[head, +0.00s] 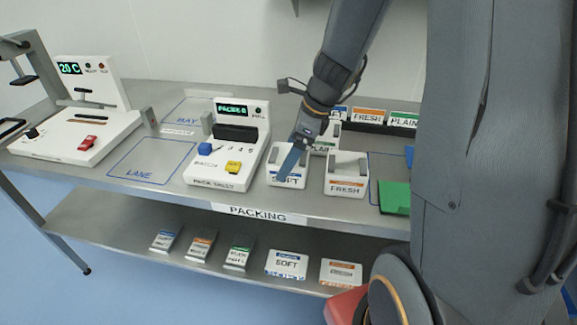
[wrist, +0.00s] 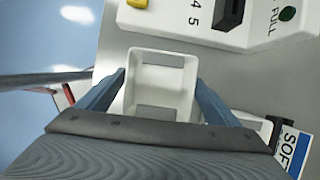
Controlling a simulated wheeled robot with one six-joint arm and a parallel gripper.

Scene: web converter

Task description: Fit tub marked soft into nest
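The white tub marked SOFT (head: 273,176) stands upright, seemingly on the bench, just right of the pack machine. My gripper (head: 283,176) points down at it, and one blue finger crosses in front of its label. In the wrist view the open-topped tub (wrist: 163,75) lies between the two blue fingers of my gripper (wrist: 161,78). The fingertips are at or very near its side walls; I cannot tell whether they press on it. The tub looks empty. I cannot make out which part is the nest.
The pack machine (head: 222,172) with blue and yellow pieces stands close left. A FRESH tub (head: 347,186) is close right, and a PLAIN tub (head: 326,146) is behind. The marked LANE area (head: 150,160) is bare.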

